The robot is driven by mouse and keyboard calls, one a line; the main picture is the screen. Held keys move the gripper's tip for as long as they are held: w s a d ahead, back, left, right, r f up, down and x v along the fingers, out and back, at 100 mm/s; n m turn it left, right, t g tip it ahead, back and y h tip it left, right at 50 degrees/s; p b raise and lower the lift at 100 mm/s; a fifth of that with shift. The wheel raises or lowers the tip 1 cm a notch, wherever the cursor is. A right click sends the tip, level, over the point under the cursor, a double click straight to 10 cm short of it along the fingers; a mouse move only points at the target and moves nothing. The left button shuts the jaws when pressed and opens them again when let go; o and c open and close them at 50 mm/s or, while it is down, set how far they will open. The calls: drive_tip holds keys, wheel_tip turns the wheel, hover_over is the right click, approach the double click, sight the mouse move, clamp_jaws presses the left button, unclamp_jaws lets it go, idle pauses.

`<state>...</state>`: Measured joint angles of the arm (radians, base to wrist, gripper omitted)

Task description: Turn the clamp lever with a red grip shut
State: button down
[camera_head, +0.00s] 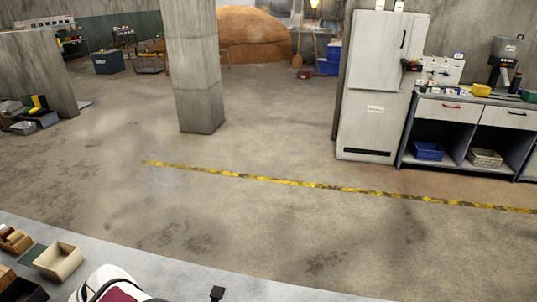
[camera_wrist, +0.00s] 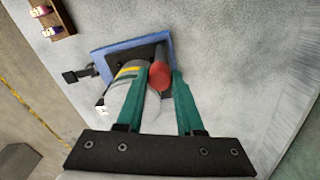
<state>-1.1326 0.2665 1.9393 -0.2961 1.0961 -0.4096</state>
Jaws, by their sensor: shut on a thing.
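In the wrist view, my gripper (camera_wrist: 158,84) has two green fingers that reach toward the fixture. The red grip (camera_wrist: 160,76) of the clamp lever sits between the fingers, and the gripper is shut on it. A blue-edged plate (camera_wrist: 103,62) with a dark middle lies under it on the grey surface. A pale rounded part with yellow and green bands (camera_wrist: 127,74) is beside the left finger, partly covered by it. The lever does not show in the head view.
A black tab-like part (camera_wrist: 78,75) sticks out left of the plate. A wooden rack (camera_wrist: 50,22) with small bottles is at the top left. In the head view, an open box (camera_head: 58,262) stands on the grey worktop at lower left.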

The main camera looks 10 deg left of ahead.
drive_tip(key=m, duration=0.3)
drive_tip(key=shift+m, duration=2)
drive_tip(key=c, duration=0.5)
unclamp_jaws()
drive_tip(key=shift+c, duration=0.2)
